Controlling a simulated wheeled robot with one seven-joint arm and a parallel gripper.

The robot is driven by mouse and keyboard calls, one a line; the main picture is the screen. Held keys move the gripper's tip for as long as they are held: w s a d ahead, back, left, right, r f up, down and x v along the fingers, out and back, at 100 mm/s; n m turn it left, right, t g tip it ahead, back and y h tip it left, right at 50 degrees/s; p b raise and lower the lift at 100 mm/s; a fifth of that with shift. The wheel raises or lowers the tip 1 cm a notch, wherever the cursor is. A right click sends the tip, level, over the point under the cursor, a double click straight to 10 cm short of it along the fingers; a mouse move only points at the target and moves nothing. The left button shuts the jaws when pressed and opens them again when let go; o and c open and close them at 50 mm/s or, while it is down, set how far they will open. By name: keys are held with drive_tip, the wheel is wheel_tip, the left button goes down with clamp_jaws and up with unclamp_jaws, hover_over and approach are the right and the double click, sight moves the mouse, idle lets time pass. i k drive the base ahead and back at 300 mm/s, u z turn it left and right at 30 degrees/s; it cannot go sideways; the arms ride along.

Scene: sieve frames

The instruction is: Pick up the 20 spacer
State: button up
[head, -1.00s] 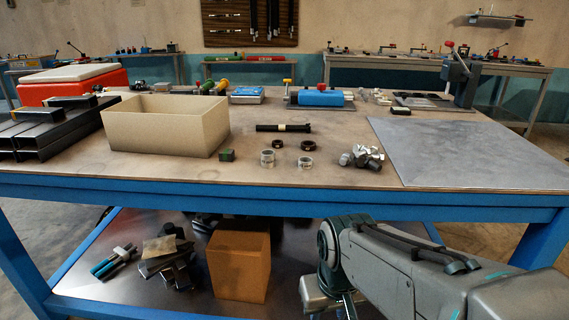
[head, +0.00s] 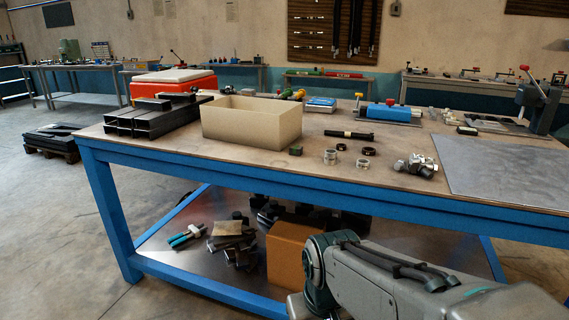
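Two silver ring-shaped spacers stand on the workbench, near its front edge. The left silver ring (head: 330,157) is a little taller and nearer the green block. The right silver ring (head: 362,164) is lower. Two dark rings lie just behind them, a left dark ring (head: 341,147) and a right dark ring (head: 368,151). Any size marks are too small to read, so I cannot tell which one is the 20 spacer. My arm shows at the bottom right, below the bench top; my gripper is out of view.
The workbench (head: 400,187) has a blue frame. A cream bin (head: 250,124), a green block (head: 295,150), a black bolt (head: 349,134) and a pile of metal fittings (head: 416,166) surround the rings. A grey plate (head: 505,170) covers the right. A cardboard box (head: 290,250) sits on the lower shelf.

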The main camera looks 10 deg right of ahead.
sight(361, 164)
drive_tip(key=u, duration=0.85)
drive_tip(key=i, duration=1.25)
drive_tip(key=z, duration=1.5)
